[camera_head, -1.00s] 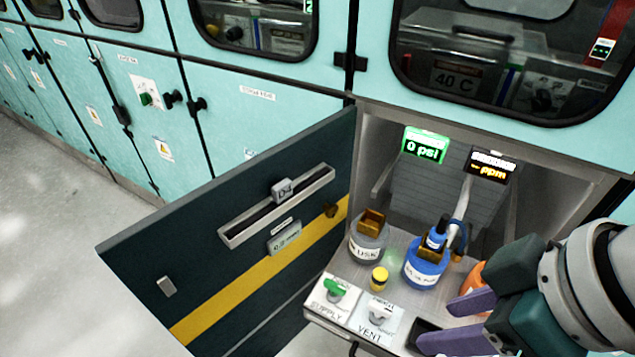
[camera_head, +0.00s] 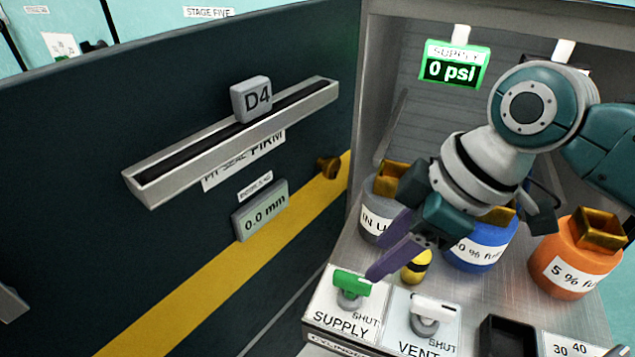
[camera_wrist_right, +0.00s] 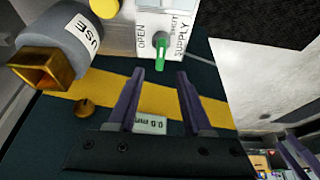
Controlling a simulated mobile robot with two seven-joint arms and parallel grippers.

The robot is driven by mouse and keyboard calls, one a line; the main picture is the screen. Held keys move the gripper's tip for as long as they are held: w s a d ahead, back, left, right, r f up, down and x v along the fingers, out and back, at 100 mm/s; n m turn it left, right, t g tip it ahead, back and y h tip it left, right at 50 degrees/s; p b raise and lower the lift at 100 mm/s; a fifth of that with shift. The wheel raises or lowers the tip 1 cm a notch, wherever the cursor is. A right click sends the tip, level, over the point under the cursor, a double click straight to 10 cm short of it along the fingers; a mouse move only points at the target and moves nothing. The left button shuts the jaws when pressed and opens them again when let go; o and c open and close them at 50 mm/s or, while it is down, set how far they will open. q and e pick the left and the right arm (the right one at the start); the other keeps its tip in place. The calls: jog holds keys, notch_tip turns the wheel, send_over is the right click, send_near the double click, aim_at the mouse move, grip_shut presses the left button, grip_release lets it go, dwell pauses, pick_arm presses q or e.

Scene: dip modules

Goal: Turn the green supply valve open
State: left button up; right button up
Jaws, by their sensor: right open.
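The green supply valve (camera_head: 352,283) is a lever on a white plate marked SUPPLY, at the lower middle of the head view. Its lever lies toward the SHUT mark. It also shows in the right wrist view (camera_wrist_right: 161,54), just beyond the fingertips, between OPEN and SHUT labels. My right gripper (camera_head: 383,250) is open, with purple fingers just above and to the right of the valve, apart from it. In the wrist view the open fingers (camera_wrist_right: 160,74) stand either side of the lever's line, with nothing between them. My left gripper is not in view.
The white-handled vent valve (camera_head: 432,308) sits right of the supply valve. Behind are a yellow-topped button (camera_head: 416,266), a grey jar (camera_head: 378,222), a blue jar (camera_head: 482,246) and an orange jar (camera_head: 570,262). The open dark door (camera_head: 90,190) stands left. The display (camera_head: 455,66) reads 0 psi.

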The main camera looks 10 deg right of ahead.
aim_at(355, 278)
jog(key=b+x, duration=0.3)
jog(key=x, duration=0.4)
jog(key=shift+w+a+f, duration=0.1)
jog(key=shift+a+f, duration=0.1)
jog(key=shift+f, duration=0.15)
grip_shut()
